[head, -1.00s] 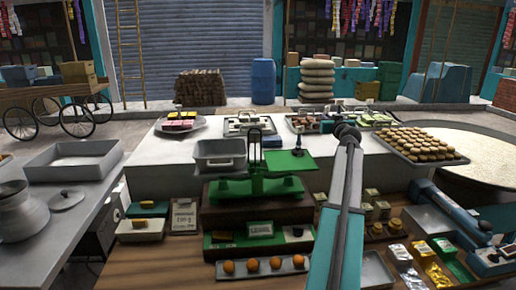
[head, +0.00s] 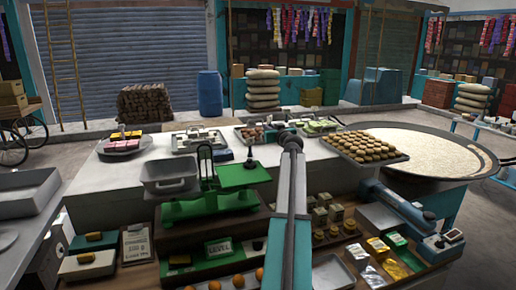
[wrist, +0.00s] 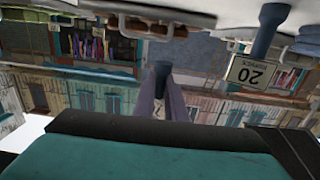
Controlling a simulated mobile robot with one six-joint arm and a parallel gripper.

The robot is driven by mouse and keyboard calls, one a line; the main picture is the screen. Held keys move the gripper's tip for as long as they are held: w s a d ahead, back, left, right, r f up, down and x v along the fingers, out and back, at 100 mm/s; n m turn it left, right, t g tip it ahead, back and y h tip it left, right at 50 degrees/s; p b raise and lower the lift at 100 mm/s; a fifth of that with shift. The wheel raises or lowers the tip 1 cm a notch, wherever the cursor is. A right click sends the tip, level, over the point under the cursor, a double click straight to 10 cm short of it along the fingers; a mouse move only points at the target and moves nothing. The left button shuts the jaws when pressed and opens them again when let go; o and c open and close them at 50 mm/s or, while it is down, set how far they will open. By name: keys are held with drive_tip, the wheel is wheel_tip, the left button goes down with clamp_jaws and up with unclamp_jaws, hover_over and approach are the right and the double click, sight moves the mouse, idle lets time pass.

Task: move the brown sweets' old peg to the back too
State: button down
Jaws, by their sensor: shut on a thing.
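My gripper (wrist: 162,84) shows in the upside-down wrist view, with its two grey-purple fingers shut on a small dark blue peg (wrist: 162,68). A blue peg with a "20" card (wrist: 250,73) stands to the right of it, apart from the fingers. In the head view my arm reaches over the white counter (head: 240,178) and its end lies before the rear sweet tray. Brown sweets (head: 253,134) sit at that tray's left end, with green sweets (head: 318,126) to the right. My fingers and the held peg are hidden in the head view.
The green scale (head: 210,203) stands left of my arm. A tray of round biscuits (head: 368,146) stands to the right, beside a wide pan of milk (head: 440,150). Pink and yellow sweets (head: 124,140) are at the far left. The front shelf is crowded with boxes and fruit.

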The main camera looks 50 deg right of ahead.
sight(269, 151)
drive_tip(key=shift+f+p, duration=0.3)
drive_tip(key=shift+f, duration=1.7)
drive_tip(key=shift+f+p, duration=0.45)
drive_tip(key=shift+f, duration=1.4)
drive_tip(key=shift+f+b, duration=0.15)
drive_tip(key=shift+b, duration=0.2)
drive_tip(key=c, duration=1.8)
unclamp_jaws()
drive_tip(key=shift+r+p, duration=0.2)
drive_tip(key=shift+p, duration=0.1)
